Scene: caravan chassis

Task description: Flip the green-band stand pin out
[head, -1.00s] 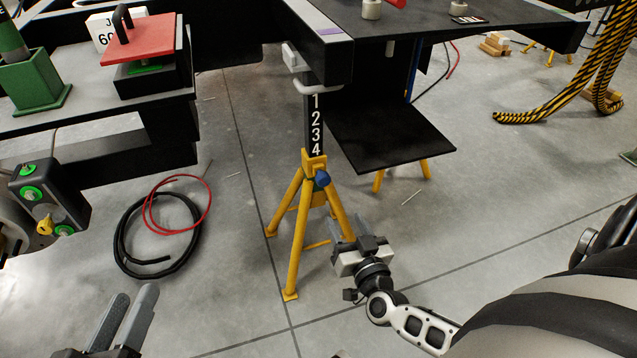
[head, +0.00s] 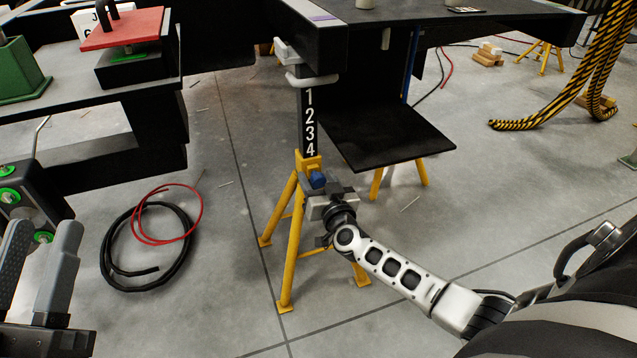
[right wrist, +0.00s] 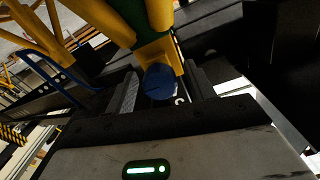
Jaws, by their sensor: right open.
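The stand (head: 289,235) has yellow tripod legs and a black post numbered 1 to 4. A blue knob (head: 318,180) sits on its yellow collar; I take it for the pin's head. The right wrist view shows the blue knob (right wrist: 158,83) on a yellow bracket, with a dark green band (right wrist: 106,20) on the stand close by. My right gripper (head: 326,186) is open at the collar. In its wrist view the fingers stand either side of the knob, with no clear contact. My left gripper (head: 38,228) is open and empty at the lower left, away from the stand.
A black chassis beam (head: 318,45) rests above the post. Black and red hoses (head: 150,270) lie coiled on the floor to the left. Floor in front of the stand is free.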

